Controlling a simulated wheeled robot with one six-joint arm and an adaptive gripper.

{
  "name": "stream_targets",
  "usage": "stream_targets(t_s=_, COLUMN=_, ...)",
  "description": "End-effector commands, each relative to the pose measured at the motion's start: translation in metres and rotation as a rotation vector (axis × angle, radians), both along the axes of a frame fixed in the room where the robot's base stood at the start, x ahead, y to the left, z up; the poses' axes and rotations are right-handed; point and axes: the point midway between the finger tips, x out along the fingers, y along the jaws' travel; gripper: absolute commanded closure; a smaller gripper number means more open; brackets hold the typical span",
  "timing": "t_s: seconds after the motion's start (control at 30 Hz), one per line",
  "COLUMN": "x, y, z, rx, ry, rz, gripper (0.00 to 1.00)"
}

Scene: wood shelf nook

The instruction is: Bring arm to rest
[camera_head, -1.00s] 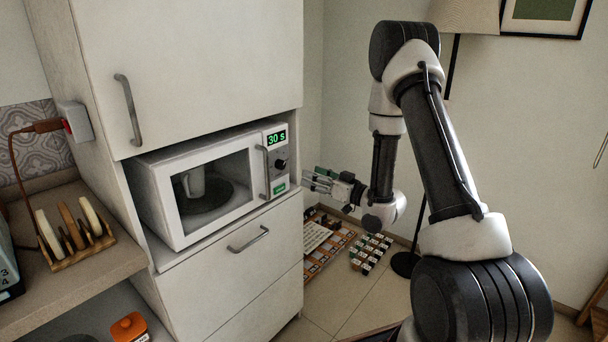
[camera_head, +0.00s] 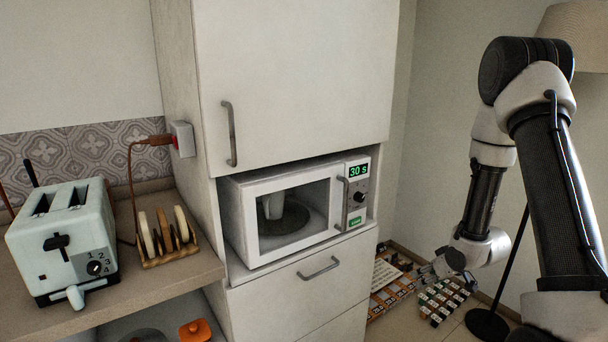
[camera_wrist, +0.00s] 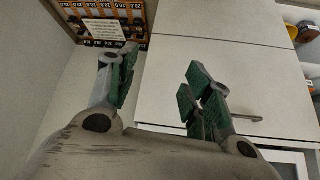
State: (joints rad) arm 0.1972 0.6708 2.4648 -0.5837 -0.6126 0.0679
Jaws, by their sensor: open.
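My arm (camera_head: 552,130) rises at the right of the head view, bent at the elbow, with its forearm hanging down. My gripper (camera_head: 436,268) is at the low end of the forearm, to the right of the cabinet and apart from it. In the wrist view my gripper (camera_wrist: 160,88) has its two green-padded fingers spread apart. Nothing is between them.
A closed white microwave (camera_head: 290,215) showing 30 s sits in a cabinet (camera_head: 300,90). A toaster (camera_head: 65,240) and a rack of bread slices (camera_head: 165,240) stand on the left counter (camera_head: 150,295). A lamp base (camera_head: 487,325) and a checkered board (camera_head: 440,302) are low at right.

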Motion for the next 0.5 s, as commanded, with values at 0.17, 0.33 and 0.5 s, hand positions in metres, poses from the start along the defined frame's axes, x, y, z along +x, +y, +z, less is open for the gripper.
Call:
stream_targets(t_s=0.17, x=-0.067, y=-0.050, z=0.052, rx=-0.194, ry=0.286, rz=-0.142, gripper=0.50)
stream_targets(t_s=0.33, x=-0.145, y=-0.059, z=0.130, rx=-0.253, ry=0.498, rz=-0.273, gripper=0.50)
stream_targets(t_s=0.5, x=-0.213, y=-0.039, z=0.201, rx=-0.218, ry=0.601, rz=-0.348, gripper=0.50)
